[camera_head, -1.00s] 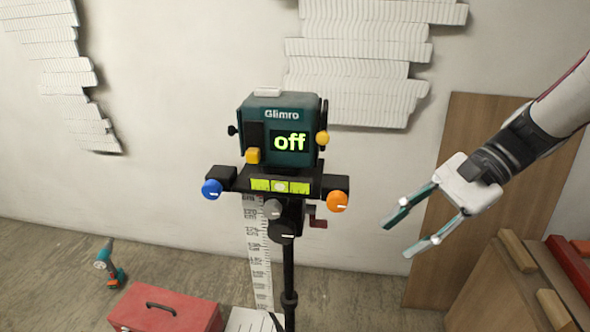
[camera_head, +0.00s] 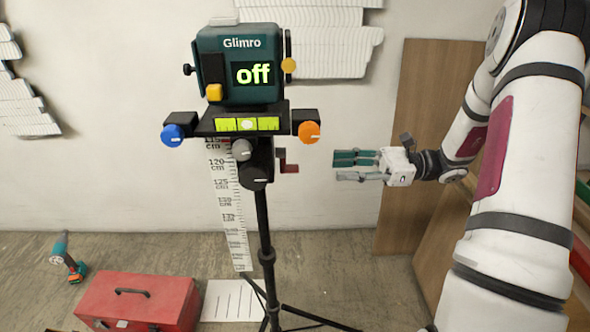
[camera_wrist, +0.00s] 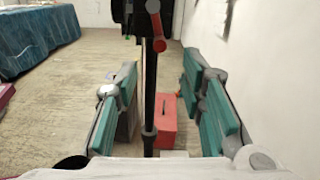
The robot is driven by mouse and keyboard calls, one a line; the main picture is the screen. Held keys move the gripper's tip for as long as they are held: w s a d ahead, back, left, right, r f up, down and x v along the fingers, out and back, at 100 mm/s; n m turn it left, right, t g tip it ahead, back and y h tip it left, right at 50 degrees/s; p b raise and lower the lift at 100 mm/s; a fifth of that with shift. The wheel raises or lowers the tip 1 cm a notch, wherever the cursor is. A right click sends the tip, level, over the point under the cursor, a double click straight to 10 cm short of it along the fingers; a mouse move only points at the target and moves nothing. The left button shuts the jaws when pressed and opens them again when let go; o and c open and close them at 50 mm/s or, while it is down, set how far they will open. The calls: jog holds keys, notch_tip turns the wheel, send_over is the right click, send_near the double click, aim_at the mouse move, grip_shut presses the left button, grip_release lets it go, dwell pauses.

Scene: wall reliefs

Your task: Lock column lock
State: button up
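A black tripod column (camera_head: 262,205) carries a dark green device (camera_head: 240,72) whose display reads "off". Below its head sit a grey knob (camera_head: 241,150), a black knob (camera_head: 256,178) and a dark red crank handle (camera_head: 289,168) on the right side. No label shows which one is the column lock. My gripper (camera_head: 337,167) is open and empty to the right of the crank, pointing left at it and apart from it. In the wrist view, the column (camera_wrist: 149,100) and the red crank (camera_wrist: 157,35) stand ahead between my open fingers.
A blue knob (camera_head: 172,135) and an orange knob (camera_head: 309,132) stick out beside the level. A red toolbox (camera_head: 140,302) and a drill (camera_head: 66,258) lie on the floor. Wood boards (camera_head: 425,120) lean on the wall at right. Tripod legs spread below.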

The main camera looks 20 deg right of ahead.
aim_at(298, 165)
jog(key=b+x, duration=0.1)
jog(key=x, duration=0.9)
jog(key=shift+w+a, duration=0.1)
jog(key=shift+a, duration=0.3)
grip_shut()
